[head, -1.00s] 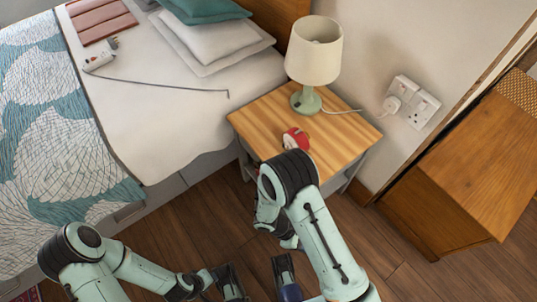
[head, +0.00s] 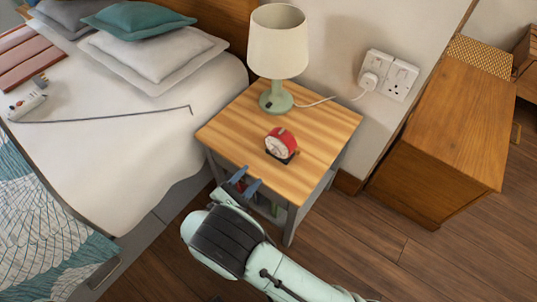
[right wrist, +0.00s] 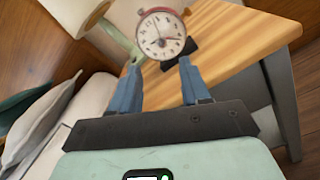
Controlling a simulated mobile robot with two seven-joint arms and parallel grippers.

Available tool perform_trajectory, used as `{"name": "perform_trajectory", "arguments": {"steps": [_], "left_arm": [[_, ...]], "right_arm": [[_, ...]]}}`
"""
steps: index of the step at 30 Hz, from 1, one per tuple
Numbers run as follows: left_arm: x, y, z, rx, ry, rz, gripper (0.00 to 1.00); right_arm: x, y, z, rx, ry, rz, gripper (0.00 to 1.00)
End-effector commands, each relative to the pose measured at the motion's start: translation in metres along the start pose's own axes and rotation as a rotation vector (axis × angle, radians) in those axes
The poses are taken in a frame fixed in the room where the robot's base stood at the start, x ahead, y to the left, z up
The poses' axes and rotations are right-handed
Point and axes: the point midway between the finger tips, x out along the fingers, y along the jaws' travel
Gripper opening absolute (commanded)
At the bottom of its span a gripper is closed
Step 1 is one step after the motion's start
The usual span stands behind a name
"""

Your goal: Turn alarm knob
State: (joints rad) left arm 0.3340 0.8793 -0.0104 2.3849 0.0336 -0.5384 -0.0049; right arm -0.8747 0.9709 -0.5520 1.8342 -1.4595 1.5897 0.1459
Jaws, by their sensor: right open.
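The red alarm clock (head: 281,143) stands upright on its dark base on the wooden nightstand (head: 325,130). In the right wrist view the clock (right wrist: 161,35) shows its pale round face with dark numerals, just beyond my fingertips. My right gripper (head: 245,180) is open and empty at the nightstand's front edge, short of the clock. In the right wrist view my right gripper's (right wrist: 159,68) two blue fingers stand apart, one on each side below the clock. My left gripper is not in view.
A green lamp (head: 278,45) stands behind the clock, its cord running to a wall socket (head: 388,75). The bed (head: 150,130) is to the left, a wooden cabinet (head: 450,130) to the right. The nightstand top around the clock is clear.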

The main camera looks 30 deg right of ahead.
Motion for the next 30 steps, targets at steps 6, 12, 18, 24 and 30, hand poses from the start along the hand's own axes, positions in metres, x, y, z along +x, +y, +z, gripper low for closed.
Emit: {"name": "perform_trajectory", "arguments": {"steps": [6, 12, 18, 24, 30], "left_arm": [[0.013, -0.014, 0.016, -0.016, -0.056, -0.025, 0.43], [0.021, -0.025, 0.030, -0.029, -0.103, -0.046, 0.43], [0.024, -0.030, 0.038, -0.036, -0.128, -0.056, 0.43], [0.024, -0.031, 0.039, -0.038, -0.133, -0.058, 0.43], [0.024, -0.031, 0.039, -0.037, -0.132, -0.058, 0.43]], "right_arm": [[0.050, -0.002, -0.002, -0.001, -0.001, -0.005, 0.47], [0.085, -0.003, -0.001, -0.001, -0.001, -0.006, 0.47], [0.103, -0.002, -0.001, -0.002, 0.000, -0.004, 0.47], [0.106, -0.002, -0.001, -0.002, 0.001, -0.003, 0.47], [0.105, -0.002, -0.001, -0.002, 0.001, -0.003, 0.24]]}}
